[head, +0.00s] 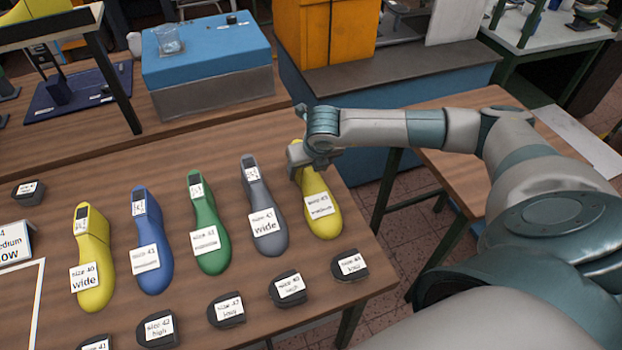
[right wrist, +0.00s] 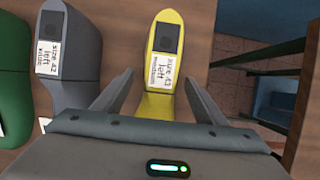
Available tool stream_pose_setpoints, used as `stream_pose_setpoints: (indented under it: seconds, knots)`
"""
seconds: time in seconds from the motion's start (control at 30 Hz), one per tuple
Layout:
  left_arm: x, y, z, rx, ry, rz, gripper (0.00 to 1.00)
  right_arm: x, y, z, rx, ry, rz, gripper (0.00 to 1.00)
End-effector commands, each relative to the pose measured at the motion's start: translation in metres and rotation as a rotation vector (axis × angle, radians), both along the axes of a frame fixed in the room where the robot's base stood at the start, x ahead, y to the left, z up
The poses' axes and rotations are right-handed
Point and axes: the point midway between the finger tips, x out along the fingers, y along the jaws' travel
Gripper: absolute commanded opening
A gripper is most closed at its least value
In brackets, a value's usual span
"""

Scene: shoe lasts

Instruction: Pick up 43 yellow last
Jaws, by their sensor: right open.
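The yellow last (head: 322,210) at the right end of the row has a white label that seems to read size 43 medium. It also shows in the right wrist view (right wrist: 164,55), its upper label reading left. My right gripper (head: 299,158) is open at the last's raised far end, hiding part of it. In the right wrist view its fingers (right wrist: 160,92) stand either side of the yellow last, with gaps visible. Another yellow last (head: 93,258), labelled size 40 wide, lies at the left of the row. My left gripper is not in view.
Blue (head: 152,240), green (head: 208,235) and grey (head: 264,218) lasts lie between the yellow ones; the grey is closest. Several dark labelled blocks (head: 290,288) line the front. The table's right edge is near the last. A blue-topped box (head: 205,50) stands behind.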

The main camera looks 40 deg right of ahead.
Motion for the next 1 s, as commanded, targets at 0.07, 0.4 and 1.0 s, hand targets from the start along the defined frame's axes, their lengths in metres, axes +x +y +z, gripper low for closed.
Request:
stream_pose_setpoints:
  seconds: [0.07, 0.4, 1.0]
  knots:
    - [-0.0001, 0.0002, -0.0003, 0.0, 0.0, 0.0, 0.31, 0.0001, 0.0001, -0.0009, 0.0, 0.0, 0.0, 0.65]
    - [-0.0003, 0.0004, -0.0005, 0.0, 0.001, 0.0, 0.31, -0.0002, -0.0002, -0.0007, 0.0, 0.0, 0.0, 0.65]
    - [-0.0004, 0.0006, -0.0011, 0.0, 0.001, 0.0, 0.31, 0.0009, -0.0003, 0.0015, 0.0, -0.003, -0.001, 0.0]
